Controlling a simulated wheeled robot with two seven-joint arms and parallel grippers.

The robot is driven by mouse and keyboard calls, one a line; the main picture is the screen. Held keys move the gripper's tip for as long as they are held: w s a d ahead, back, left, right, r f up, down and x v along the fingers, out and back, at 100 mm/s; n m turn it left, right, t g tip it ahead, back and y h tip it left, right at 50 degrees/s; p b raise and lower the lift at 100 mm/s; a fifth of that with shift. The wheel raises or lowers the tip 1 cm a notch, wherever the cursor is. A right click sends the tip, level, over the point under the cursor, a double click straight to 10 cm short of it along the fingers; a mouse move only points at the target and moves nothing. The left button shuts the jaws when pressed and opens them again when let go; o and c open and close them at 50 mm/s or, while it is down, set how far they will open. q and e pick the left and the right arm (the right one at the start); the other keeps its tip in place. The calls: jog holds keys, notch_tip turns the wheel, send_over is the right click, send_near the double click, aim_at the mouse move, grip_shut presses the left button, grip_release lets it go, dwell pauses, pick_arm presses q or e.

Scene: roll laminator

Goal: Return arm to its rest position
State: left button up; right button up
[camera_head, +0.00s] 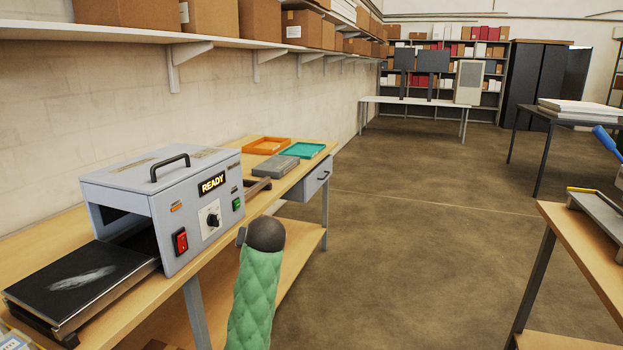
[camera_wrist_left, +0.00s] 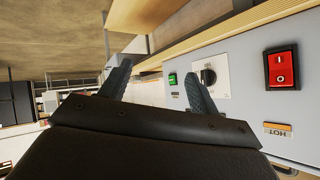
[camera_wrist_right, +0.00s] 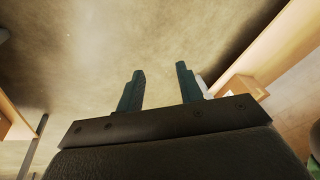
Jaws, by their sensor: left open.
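The grey laminator (camera_head: 168,205) stands on the wooden bench at left. Its front has a lit READY display (camera_head: 212,183), a knob (camera_head: 212,220), a red switch (camera_head: 180,241) and a green switch (camera_head: 237,204). A green padded arm section of mine (camera_head: 254,300) with a dark round end rises in front of the bench. In the left wrist view my left gripper (camera_wrist_left: 156,68) is open and empty, its fingers near the laminator's front panel (camera_wrist_left: 238,75); contact cannot be told. In the right wrist view my right gripper (camera_wrist_right: 160,70) is open and empty over the floor. Neither gripper shows clearly in the head view.
A dark plate (camera_head: 80,280) lies at the laminator's near opening. Orange (camera_head: 267,146) and teal (camera_head: 303,150) trays and a grey block (camera_head: 276,166) are further along the bench. Another wooden table (camera_head: 590,235) stands at right. The floor (camera_head: 420,220) between is clear.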

pick_arm(q)
jog(key=s+f+g+h+p, duration=0.1)
jog(key=s+f+g, duration=0.1)
jog(key=s+f, duration=0.8)
jog(key=s+f+m+g+h+p, duration=0.1)
jog(key=s+f, duration=1)
jog(key=s, duration=1.4)
jog(key=s+f+m+g+h+p, duration=0.1)
jog(key=s+f+g, duration=0.4)
jog(key=s+f, duration=0.5)
jog(key=s+h+p, duration=0.1)
jog(key=s+h, duration=0.1)
jog(key=s, duration=0.6)
jog(key=shift+d+f, duration=0.15)
jog(key=shift+d, duration=0.25)
pick_arm(e)
jog(key=d+r, duration=0.3)
jog(key=r, duration=0.3)
jog(key=shift+w+m+h, duration=0.15)
jog(key=shift+m+h, duration=0.15)
pick_arm(q)
jog(key=shift+s, duration=0.15)
pick_arm(e)
jog(key=shift+d+r, duration=0.1)
